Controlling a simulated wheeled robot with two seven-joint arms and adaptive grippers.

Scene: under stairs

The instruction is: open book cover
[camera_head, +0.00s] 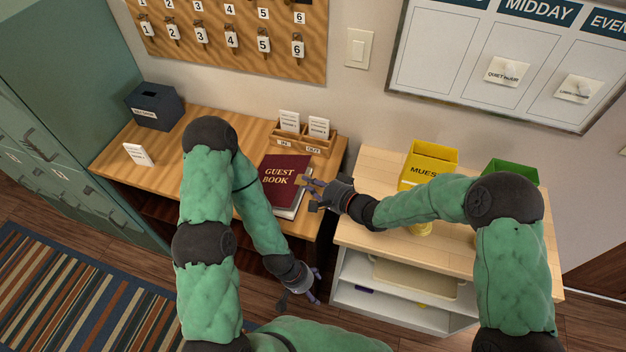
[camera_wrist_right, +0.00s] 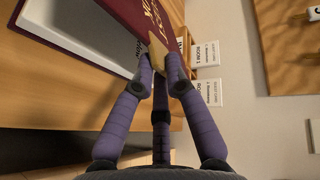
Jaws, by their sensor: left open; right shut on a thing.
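The dark red guest book (camera_head: 283,177) lies on the wooden desk, with pale pages showing along its lower right edge. In the right wrist view the red cover (camera_wrist_right: 128,14) slopes above a pale page surface (camera_wrist_right: 85,40), with a gap between them. My right gripper (camera_head: 311,193) is at the book's right edge. It is shut on a tan tab (camera_wrist_right: 157,52) at the edge of the cover, its fingertips (camera_wrist_right: 164,78) close together there. My left gripper (camera_head: 312,288) is open and empty, low in front of the desk, away from the book.
A card holder (camera_head: 302,141) stands behind the book. A dark box (camera_head: 155,106) and a small white card (camera_head: 138,154) are on the desk's left. On the right, a paler counter (camera_head: 365,180) carries a yellow bin (camera_head: 430,160) and a green bin (camera_head: 512,168).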

